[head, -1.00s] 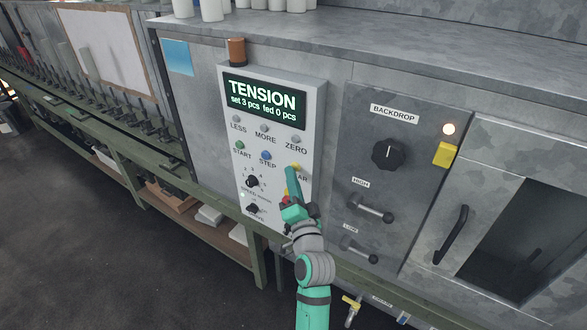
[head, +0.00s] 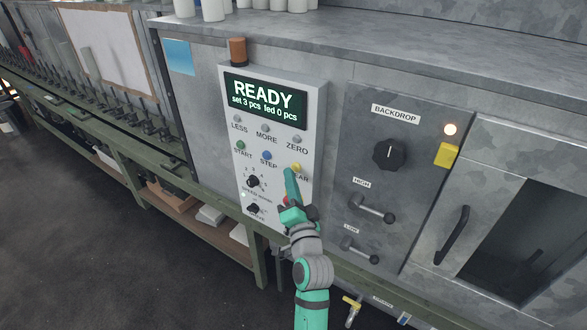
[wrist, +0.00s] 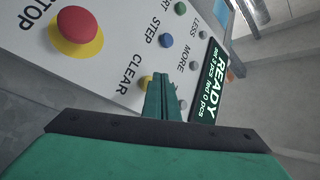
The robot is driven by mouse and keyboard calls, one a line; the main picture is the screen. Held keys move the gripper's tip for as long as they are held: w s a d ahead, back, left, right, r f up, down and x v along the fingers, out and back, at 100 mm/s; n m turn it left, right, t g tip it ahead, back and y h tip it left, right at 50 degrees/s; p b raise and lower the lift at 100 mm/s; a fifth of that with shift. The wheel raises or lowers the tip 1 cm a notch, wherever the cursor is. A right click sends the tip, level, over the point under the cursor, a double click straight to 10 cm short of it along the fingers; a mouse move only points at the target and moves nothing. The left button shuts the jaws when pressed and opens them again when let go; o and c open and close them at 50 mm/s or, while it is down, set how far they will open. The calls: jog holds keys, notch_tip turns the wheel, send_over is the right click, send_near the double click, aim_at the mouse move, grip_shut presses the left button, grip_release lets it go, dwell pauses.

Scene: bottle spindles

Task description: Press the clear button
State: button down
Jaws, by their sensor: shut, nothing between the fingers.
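The yellow clear button (head: 297,167) sits on the white control panel (head: 316,125), right of the blue step button (head: 266,155). Its label is partly hidden by my gripper (head: 288,171), which reaches up from below with its tip just left of the button. In the wrist view, the clear button (wrist: 146,81) shows partly beside my shut fingers (wrist: 162,80), above the CLEAR label. I cannot tell whether the fingers touch it. Nothing is held. The panel's display (head: 264,101) reads READY, set 3 pcs, fed 0 pcs.
The red stop button (wrist: 77,24) on its yellow ring is close by on the panel. The green start button (head: 241,145) and black knobs (head: 253,182) are to the left. The backdrop panel (head: 375,235) with knob and levers stands at the right.

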jog(key=shift+s, duration=0.3)
jog(key=shift+a, duration=0.15)
jog(key=s+a, duration=0.1)
jog(key=s, duration=0.1)
jog(key=s+a, duration=0.2)
dwell(0.4)
dwell(0.6)
